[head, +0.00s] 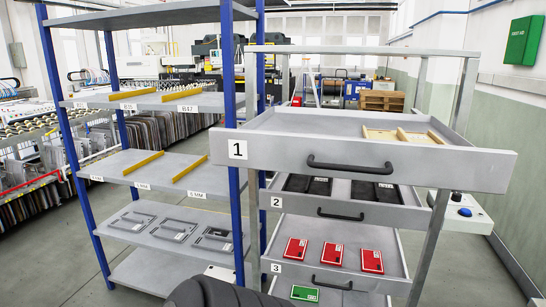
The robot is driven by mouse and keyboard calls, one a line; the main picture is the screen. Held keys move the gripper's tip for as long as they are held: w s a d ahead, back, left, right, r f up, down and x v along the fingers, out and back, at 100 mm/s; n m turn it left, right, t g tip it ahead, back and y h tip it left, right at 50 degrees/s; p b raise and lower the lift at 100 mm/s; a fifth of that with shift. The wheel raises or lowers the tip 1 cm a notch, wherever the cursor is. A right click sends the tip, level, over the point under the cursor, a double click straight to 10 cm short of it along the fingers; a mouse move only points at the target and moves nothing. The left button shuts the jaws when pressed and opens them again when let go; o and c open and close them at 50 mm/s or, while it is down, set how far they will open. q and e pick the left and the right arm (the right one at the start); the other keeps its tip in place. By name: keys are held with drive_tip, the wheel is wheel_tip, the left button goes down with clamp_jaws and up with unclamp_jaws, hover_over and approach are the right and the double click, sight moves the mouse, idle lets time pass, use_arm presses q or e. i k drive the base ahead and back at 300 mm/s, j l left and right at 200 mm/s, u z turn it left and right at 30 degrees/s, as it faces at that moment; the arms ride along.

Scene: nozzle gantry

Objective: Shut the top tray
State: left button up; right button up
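The top tray (468,167) is a grey metal drawer labelled 1, with a black bar handle (350,165) on its front. It stands pulled out of the frame (358,50), well forward of the trays below, and a few tan strips (402,135) lie inside it. Tray 2 (395,216) below is also pulled out, holding dark pieces. Tray 3 (390,284) lower down is out too, holding red boxes (332,253). Neither of my grippers shows in the head view.
A blue-posted shelf rack (160,185) stands just left of the trays, holding yellow bars and grey plates. A green box (304,293) lies below tray 3. A green first aid box (523,40) hangs on the right wall. Open floor (470,265) lies at the right.

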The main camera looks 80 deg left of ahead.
sight(323, 142)
drive_tip(key=u, duration=1.8)
